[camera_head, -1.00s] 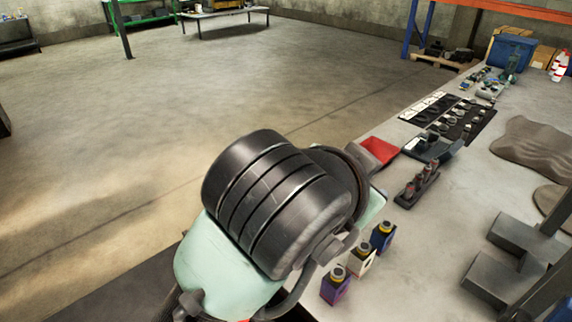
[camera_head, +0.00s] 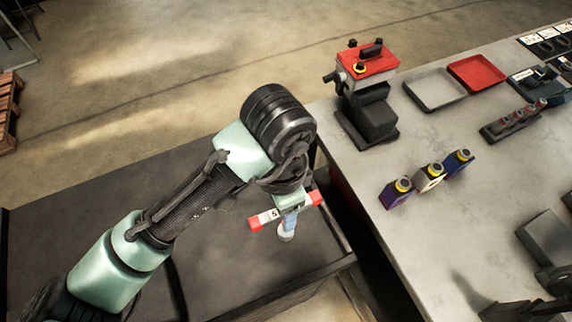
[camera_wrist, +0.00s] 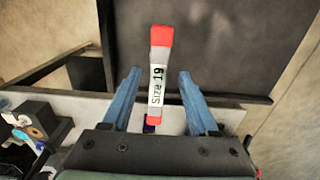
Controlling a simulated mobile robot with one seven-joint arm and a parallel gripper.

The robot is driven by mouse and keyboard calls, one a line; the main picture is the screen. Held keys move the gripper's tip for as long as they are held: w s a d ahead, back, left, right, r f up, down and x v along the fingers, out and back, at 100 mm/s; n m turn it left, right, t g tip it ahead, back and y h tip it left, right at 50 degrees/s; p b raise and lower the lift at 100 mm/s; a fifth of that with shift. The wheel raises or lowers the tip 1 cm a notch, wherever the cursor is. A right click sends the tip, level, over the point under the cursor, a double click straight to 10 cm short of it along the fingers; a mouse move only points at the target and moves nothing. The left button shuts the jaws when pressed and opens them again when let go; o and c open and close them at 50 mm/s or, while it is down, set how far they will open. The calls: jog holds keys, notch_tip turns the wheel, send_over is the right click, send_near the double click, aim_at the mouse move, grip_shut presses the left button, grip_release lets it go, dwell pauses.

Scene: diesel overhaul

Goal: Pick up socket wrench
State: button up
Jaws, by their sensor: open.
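A bar with red ends and a white "Size 19" label, which looks like the socket wrench (camera_wrist: 158,85), shows upright in the middle of the wrist view. My gripper (camera_wrist: 159,73) is open, with one blue finger on each side of the bar and a visible gap to both. In the head view the red-ended wrench (camera_head: 268,216) lies across under my wrist, beside the blue fingers of my gripper (camera_head: 289,226). A small grey round piece (camera_head: 286,236) shows just below the fingers; I cannot tell if it belongs to the wrench. Contact is not visible.
A dark flat surface (camera_head: 215,270) with a raised rim lies below my arm. To the right, a grey workbench (camera_head: 430,250) holds a red-topped machine (camera_head: 368,95), a red tray (camera_head: 477,73), a grey tray (camera_head: 435,89) and small bottles (camera_head: 430,177).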

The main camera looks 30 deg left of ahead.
jog(key=shift+w+d+f+p, duration=0.15)
jog(key=shift+f+p, duration=0.35)
jog(key=shift+f, duration=0.9)
jog(key=shift+w+d+f+p, duration=0.15)
jog(key=shift+f+p, duration=0.3)
jog(key=shift+f, duration=0.9)
jog(key=shift+s, duration=0.1)
jog(key=shift+c, duration=0.2)
grip_shut()
